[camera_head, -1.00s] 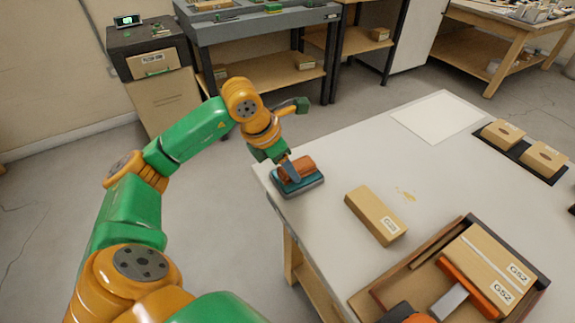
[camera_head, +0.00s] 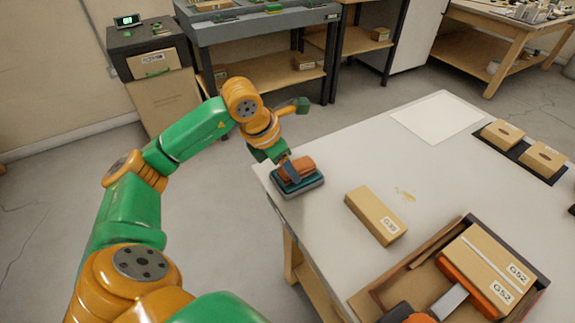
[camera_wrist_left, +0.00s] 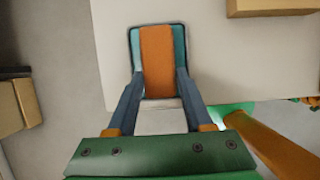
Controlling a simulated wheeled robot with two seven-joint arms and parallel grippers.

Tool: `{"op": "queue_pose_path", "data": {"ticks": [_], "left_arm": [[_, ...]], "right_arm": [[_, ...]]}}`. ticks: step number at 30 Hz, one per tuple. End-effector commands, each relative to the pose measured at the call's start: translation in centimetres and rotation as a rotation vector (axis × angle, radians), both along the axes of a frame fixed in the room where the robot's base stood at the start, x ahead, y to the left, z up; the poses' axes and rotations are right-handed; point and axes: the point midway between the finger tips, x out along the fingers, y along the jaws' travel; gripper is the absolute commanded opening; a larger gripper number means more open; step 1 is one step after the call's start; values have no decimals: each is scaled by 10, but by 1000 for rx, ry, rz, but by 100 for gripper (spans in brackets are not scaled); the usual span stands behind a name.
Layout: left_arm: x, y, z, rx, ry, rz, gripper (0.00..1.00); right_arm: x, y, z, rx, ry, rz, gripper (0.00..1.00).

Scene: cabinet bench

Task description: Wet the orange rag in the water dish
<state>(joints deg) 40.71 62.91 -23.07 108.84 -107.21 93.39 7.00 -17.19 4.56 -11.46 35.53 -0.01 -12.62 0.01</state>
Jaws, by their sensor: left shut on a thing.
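The orange rag (camera_head: 298,166) is a folded block at the table's left corner, over the blue-grey water dish (camera_head: 299,188). My left gripper (camera_head: 292,172) is shut on the rag. In the left wrist view the rag (camera_wrist_left: 157,62) lies between the two fingers of my left gripper (camera_wrist_left: 159,88), with the dish rim (camera_wrist_left: 133,50) around it. I cannot tell whether the rag touches the water. My right gripper is not in view.
A cardboard box (camera_head: 376,215) stands on the white table (camera_head: 340,160) right of the dish. A wooden tray (camera_head: 375,297) with boxes and a tool is at the front right.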

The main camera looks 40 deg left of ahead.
Motion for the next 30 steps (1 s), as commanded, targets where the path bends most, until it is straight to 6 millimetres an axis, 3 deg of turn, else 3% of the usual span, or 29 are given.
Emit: {"op": "queue_pose_path", "data": {"ticks": [17,30], "left_arm": [[1,0,69,0,-3,2,7],[1,0,68,0,-3,2,7]], "right_arm": [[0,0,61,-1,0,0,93],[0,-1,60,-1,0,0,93]]}}
